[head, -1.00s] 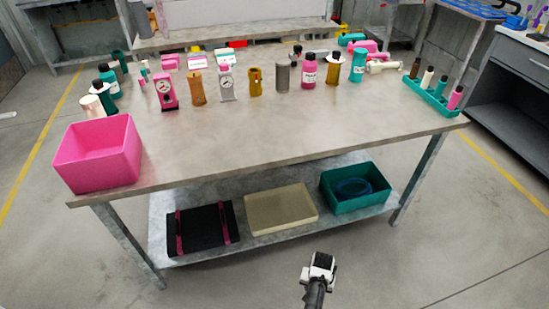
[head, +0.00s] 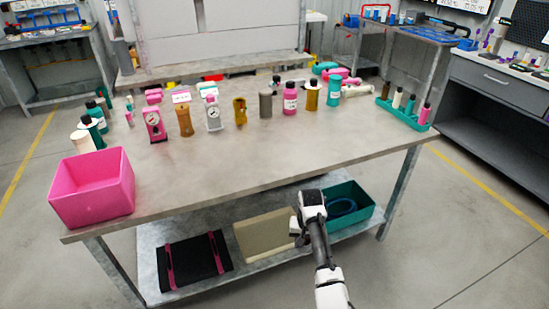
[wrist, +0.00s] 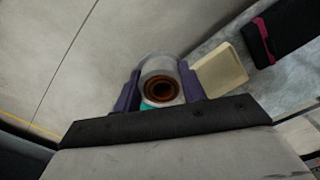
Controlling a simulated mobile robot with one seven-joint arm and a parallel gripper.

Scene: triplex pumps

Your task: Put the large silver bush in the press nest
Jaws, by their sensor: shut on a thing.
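My gripper (head: 310,203) shows in the head view in front of the bench, overlapping the lower shelf. In the wrist view the purple fingers of my gripper (wrist: 158,88) are shut on a silver bush (wrist: 158,65). It is a round silver cylinder, seen end-on, with a brown-orange bore. In the head view the bush is hidden or too small to make out. I cannot pick out a press nest in either view.
The bench (head: 230,165) carries a pink bin (head: 95,195), a row of bottles and gauges, and a teal rack (head: 405,115). The lower shelf holds a black mat (head: 192,262), a beige tray (head: 262,236) and a teal bin (head: 360,205). The bench's front area is clear.

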